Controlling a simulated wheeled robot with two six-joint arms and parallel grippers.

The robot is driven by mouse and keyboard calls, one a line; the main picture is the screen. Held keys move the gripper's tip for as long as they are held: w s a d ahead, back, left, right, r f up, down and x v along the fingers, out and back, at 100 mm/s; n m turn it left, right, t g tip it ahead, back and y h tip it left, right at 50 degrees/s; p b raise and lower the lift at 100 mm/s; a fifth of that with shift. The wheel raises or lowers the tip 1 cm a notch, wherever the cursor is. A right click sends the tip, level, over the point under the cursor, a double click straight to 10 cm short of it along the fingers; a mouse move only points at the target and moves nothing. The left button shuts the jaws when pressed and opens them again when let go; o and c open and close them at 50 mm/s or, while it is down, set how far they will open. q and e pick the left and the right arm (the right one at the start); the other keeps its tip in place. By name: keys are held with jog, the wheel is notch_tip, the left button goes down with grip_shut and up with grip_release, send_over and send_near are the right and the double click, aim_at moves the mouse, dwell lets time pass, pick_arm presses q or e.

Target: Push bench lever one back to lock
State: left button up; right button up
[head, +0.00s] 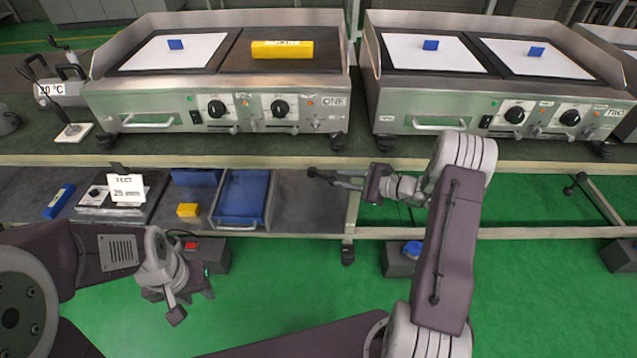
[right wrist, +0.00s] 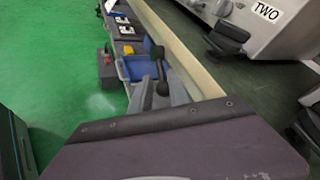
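Bench lever one (head: 322,175) is a short dark lever with a black knob, at the front of the lower shelf near the bench leg. In the right wrist view the lever (right wrist: 158,68) lies just ahead of my finger tips, roughly in line with the gap between them. My right gripper (head: 346,180) points left at the lever, its fingers apart; whether they touch it is unclear. The right wrist view shows the grey fingers (right wrist: 162,95) on both sides of the lever's near end. My left gripper (head: 190,305) hangs open and empty over the green floor, away from the lever.
Griddle ONE (head: 335,101) and a second griddle (head: 385,119) stand on the bench above. The lower shelf holds a blue tray (head: 240,222), a yellow block (head: 188,210) and a test device (head: 97,196). Another black-knobbed lever (head: 575,184) is far right.

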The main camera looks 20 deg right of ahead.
aim_at(322, 176)
jog(key=b+x, duration=0.3)
jog(key=x, duration=0.5)
jog(key=shift+s+d+f, duration=0.1)
jog(key=shift+f, duration=0.05)
jog(key=shift+w+a+f, duration=0.1)
jog(key=shift+w+a, duration=0.25)
jog(key=shift+w, duration=0.05)
grip_shut()
dwell(0.7)
